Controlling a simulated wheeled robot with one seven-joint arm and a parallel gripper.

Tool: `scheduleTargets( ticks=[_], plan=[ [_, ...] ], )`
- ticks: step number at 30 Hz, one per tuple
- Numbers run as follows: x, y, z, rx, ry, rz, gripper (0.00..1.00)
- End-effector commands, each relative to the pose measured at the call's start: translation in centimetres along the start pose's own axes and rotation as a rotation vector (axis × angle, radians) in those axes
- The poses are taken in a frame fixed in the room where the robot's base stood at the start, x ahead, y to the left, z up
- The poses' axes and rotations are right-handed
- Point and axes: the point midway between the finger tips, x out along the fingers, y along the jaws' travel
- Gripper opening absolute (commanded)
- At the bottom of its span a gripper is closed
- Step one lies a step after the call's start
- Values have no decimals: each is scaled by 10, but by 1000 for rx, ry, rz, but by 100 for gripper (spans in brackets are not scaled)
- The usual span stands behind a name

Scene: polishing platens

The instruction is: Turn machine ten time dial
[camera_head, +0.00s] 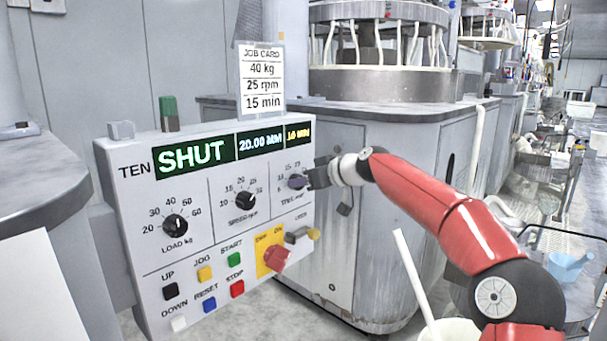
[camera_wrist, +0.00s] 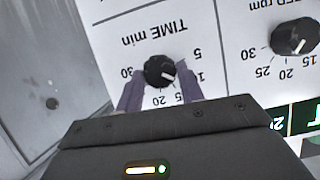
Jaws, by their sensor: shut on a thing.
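The time dial (camera_wrist: 160,71) is a black round knob with a white pointer, on the white panel of machine ten (camera_head: 200,262). In the wrist view the panel is upside down and the pointer aims to the lower right, toward the 10 to 15 side of the scale. My gripper (camera_wrist: 158,88) has its two purple fingers on either side of the dial and is shut on it. In the head view my gripper (camera_head: 308,180) reaches the dial from the right and partly hides its scale. The panel's yellow time display (camera_head: 298,134) appears to read 10 MIN.
A job card (camera_head: 262,78) above the panel reads 40 kg, 25 rpm, 15 min. The speed dial (camera_head: 246,200) and load dial (camera_head: 176,226) sit left of the time dial. A red knob (camera_head: 277,258) on a yellow plate and a grey lever (camera_head: 299,235) stick out below.

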Motion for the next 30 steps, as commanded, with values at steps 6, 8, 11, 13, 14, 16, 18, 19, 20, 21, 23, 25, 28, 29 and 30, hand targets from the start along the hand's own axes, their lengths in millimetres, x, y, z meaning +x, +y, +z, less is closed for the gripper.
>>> scheduleTargets(
  ticks=[6,8,11,13,14,16,18,19,20,21,23,25,28,29,30],
  plan=[
    [-1,3,-3,189,1,-78,15],
    [-1,3,-3,237,2,-97,15],
    [-1,4,-2,310,2,-128,15],
    [0,5,-2,356,2,-146,15],
    [0,5,-2,374,3,-154,15],
    [0,5,-1,412,2,-170,15],
    [0,5,-1,445,2,-185,15],
    [0,6,0,458,2,-189,15],
    [0,6,0,469,2,-194,15],
    [0,6,0,483,2,-199,15],
    [0,6,0,500,3,-206,15],
    [0,6,0,515,3,-213,15],
    [0,6,0,529,3,-218,15],
    [0,6,0,532,3,-219,15],
    [0,6,0,535,3,-220,15]
  ],
)
